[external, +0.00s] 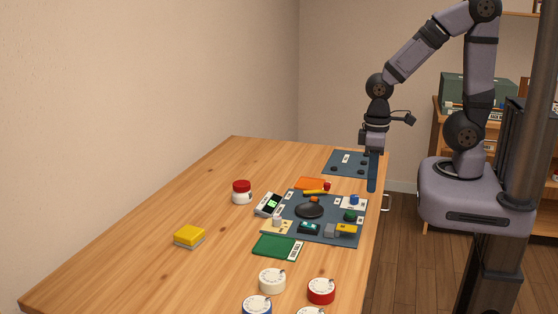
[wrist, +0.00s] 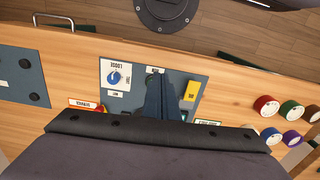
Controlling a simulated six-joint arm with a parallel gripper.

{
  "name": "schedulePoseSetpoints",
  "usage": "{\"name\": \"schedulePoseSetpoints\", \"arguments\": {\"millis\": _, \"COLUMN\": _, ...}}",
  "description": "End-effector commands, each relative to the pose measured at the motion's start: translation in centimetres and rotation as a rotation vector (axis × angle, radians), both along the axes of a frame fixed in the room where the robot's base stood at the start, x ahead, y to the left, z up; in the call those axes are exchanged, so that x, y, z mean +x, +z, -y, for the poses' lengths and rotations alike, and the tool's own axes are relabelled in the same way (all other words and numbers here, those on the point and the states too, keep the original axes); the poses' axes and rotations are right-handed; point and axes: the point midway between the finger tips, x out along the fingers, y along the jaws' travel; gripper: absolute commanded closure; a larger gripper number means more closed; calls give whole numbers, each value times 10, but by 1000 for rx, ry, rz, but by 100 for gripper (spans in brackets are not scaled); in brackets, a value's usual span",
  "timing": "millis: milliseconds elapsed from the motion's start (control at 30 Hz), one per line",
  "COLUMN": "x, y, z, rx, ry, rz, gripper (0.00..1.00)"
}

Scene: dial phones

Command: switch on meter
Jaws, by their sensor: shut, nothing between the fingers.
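The meter (external: 268,205) is a pale box with a dark face and a green display, at the left edge of a dark blue board (external: 290,233) in the external view. I cannot make it out in the wrist view, where my own wrist covers the lower part. My gripper (external: 372,188) points down near the table's right edge, behind and to the right of the board in the external view, apart from the meter. Its dark blue fingers are together and empty. They also show in the wrist view (wrist: 157,80), in front of the board.
The board carries a black round piece (external: 309,210), a blue knob on a white card (wrist: 115,77) and a yellow block (wrist: 192,91). A red-lidded jar (external: 242,192), yellow block stack (external: 189,236) and several round dials (external: 321,291) stand around it. The table's left side is mostly clear.

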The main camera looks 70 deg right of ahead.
Motion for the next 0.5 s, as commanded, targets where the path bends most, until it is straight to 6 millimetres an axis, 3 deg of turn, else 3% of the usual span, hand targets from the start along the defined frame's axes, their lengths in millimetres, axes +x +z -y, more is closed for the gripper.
{"name": "schedulePoseSetpoints", "arguments": {"millis": 133, "x": -5, "y": -2, "z": -21, "rx": -3, "ry": 96, "rz": -35, "gripper": 100}}
{"name": "schedulePoseSetpoints", "arguments": {"millis": 233, "x": 12, "y": 4, "z": -42, "rx": -6, "ry": 184, "rz": -23, "gripper": 100}}
{"name": "schedulePoseSetpoints", "arguments": {"millis": 400, "x": 70, "y": 27, "z": -79, "rx": -12, "ry": 257, "rz": 74, "gripper": 100}}
{"name": "schedulePoseSetpoints", "arguments": {"millis": 500, "x": 104, "y": 46, "z": -86, "rx": -9, "ry": 187, "rz": 146, "gripper": 100}}
